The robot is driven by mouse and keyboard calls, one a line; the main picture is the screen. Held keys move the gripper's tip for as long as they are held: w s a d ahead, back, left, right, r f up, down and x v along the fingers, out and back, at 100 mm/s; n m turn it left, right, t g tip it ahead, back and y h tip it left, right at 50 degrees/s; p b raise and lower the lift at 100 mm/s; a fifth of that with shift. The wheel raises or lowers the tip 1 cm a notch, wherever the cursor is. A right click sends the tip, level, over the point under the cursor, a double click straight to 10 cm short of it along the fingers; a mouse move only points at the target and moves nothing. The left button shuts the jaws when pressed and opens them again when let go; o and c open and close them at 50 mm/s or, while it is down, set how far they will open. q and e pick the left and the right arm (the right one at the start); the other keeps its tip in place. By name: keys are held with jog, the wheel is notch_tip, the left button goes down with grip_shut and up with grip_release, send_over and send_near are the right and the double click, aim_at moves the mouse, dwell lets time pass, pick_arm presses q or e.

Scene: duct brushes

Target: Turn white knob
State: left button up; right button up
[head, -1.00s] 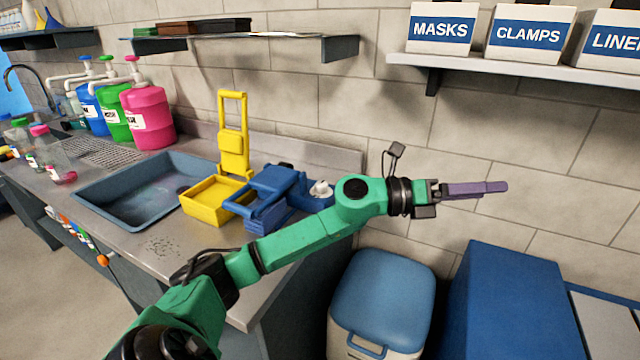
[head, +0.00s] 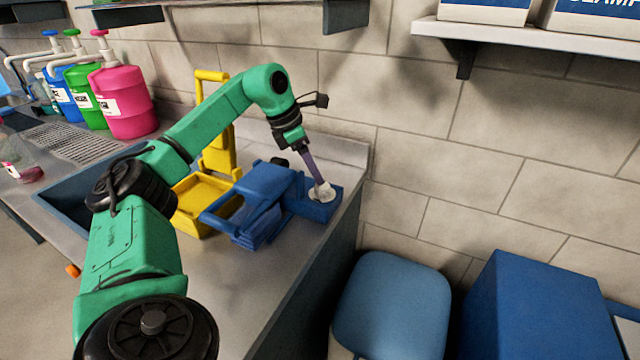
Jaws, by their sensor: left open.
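The white knob (head: 323,196) sits on top of a blue block (head: 318,212) at the right end of the steel counter, beside a larger blue device (head: 262,196). My left gripper (head: 319,181) reaches down from the green arm, its purple fingers pointing at the knob. The fingertips are at the knob and partly cover it; I cannot tell whether they touch it. The gripper is open, though the fingers overlap from this angle and the gap does not show. My right gripper is not in view.
A yellow stand with a tray (head: 190,210) is left of the blue device, partly behind my arm. A sink (head: 62,205) and pink jug (head: 125,105) are further left. A blue-lidded bin (head: 392,305) stands below the counter's right edge. A shelf (head: 530,45) hangs above.

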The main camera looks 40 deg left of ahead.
aim_at(322, 189)
pick_arm(q)
jog(key=x, duration=0.5)
jog(key=shift+w+a, duration=0.1)
jog(key=shift+a, duration=0.05)
jog(key=shift+f, duration=0.1)
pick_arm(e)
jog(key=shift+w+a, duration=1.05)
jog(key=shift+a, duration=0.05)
pick_arm(q)
jog(key=shift+f, duration=0.1)
jog(key=shift+c, duration=1.2)
grip_shut()
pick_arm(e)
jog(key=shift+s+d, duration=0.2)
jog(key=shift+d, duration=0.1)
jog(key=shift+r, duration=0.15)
